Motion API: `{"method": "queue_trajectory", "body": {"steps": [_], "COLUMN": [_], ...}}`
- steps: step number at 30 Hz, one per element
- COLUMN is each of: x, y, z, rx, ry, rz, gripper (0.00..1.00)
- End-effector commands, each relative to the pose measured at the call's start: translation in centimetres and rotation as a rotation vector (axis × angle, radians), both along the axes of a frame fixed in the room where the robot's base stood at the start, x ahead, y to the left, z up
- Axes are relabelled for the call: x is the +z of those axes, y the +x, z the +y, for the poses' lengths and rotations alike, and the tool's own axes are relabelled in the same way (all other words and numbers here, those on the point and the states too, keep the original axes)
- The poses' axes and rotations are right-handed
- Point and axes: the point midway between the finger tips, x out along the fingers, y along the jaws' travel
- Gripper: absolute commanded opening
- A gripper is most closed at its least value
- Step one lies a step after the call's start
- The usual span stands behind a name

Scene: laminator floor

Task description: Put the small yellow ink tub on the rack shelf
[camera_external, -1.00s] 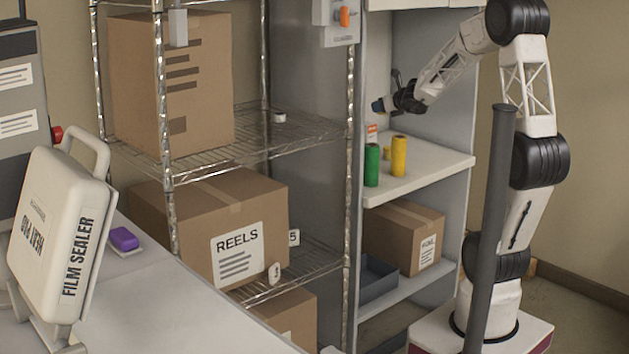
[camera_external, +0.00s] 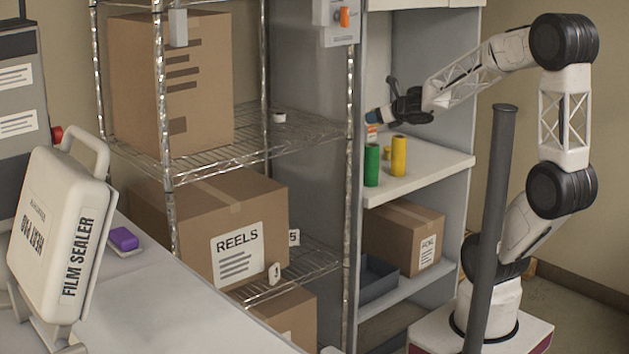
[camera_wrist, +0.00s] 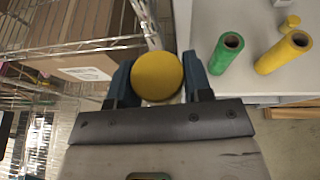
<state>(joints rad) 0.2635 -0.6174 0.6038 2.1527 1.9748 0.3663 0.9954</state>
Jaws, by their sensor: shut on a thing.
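My gripper (camera_external: 374,116) is above the shelf of the grey cabinet, near its left side. In the wrist view, my gripper (camera_wrist: 158,85) has its blue fingers shut on the round yellow ink tub (camera_wrist: 157,76), one finger on each side. The tub's flat yellow top faces the camera and its lower part is hidden. In the external view I cannot make the held tub out. The wire rack shelf (camera_external: 308,131) is left of my gripper, beyond a chrome post. The rack also shows at the left of the wrist view (camera_wrist: 110,42).
A green roll (camera_external: 372,165) and a yellow roll (camera_external: 398,156) stand on the cabinet shelf (camera_external: 440,163). A small yellow item (camera_wrist: 290,22) is behind them. A large carton (camera_external: 205,75) fills the rack shelf's left; its right is mostly clear, with a small white tag (camera_external: 279,117).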

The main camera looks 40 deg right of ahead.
Motion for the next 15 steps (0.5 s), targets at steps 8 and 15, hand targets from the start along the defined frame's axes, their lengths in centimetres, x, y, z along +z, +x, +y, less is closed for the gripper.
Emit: {"method": "queue_trajectory", "body": {"steps": [8, 15], "x": [0.6, 1.2], "y": [1.5, 3.5], "z": [4.7, 8.6], "rx": [0.068, 0.122], "ry": [0.0, 0.001], "rz": [-0.001, 0.0], "gripper": [0.22, 0.22]}}
